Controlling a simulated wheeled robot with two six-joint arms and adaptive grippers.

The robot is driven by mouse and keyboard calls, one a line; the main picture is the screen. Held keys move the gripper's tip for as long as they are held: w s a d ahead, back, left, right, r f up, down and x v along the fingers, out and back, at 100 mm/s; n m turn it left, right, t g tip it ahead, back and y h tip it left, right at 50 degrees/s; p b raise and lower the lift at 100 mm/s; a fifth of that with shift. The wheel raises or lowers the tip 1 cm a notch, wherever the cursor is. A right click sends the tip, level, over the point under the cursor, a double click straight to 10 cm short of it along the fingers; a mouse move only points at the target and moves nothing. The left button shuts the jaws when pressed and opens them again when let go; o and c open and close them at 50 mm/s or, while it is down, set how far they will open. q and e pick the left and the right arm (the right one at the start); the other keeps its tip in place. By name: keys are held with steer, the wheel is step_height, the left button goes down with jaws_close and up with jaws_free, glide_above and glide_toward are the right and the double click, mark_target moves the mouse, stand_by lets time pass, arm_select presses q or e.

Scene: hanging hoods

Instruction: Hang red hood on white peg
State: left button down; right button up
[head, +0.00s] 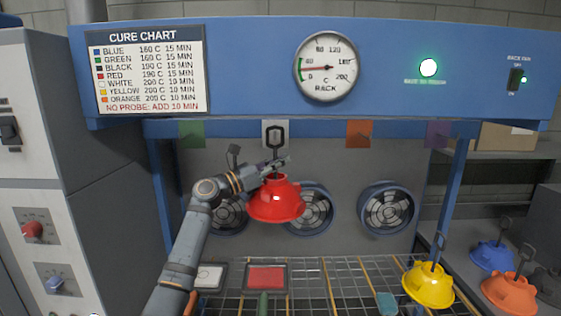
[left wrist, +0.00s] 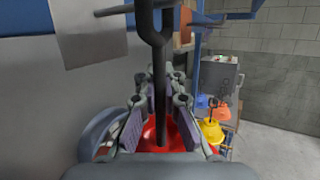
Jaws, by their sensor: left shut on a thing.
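The red hood (head: 276,203) hangs upright below my left gripper (head: 277,166), which is shut on its dark stem. The stem ends in a loop (head: 275,133) in front of the white tag (head: 266,142) on the blue beam. In the left wrist view the stem (left wrist: 160,95) runs between the two fingers (left wrist: 160,118), with red hood (left wrist: 151,133) showing below. There a dark rod (left wrist: 112,11), perhaps the white peg, sticks out by a pale plate (left wrist: 88,38) towards the loop. I cannot tell whether it passes through the loop. My right gripper is out of view.
Green (head: 192,134), orange (head: 359,133) and purple (head: 437,134) tags line the beam. Round fans (head: 388,208) are on the back wall. A yellow hood (head: 428,287) is at lower right, with blue (head: 492,256) and orange (head: 510,293) hoods beyond. A wire rack (head: 335,275) lies below.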

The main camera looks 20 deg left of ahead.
arm_select(q)
steer(key=shift+f+b, duration=0.5)
steer(key=shift+f, duration=0.35)
steer(key=c, duration=1.4)
jaws_free()
steer(key=shift+f, duration=0.1)
steer(key=v, duration=1.2)
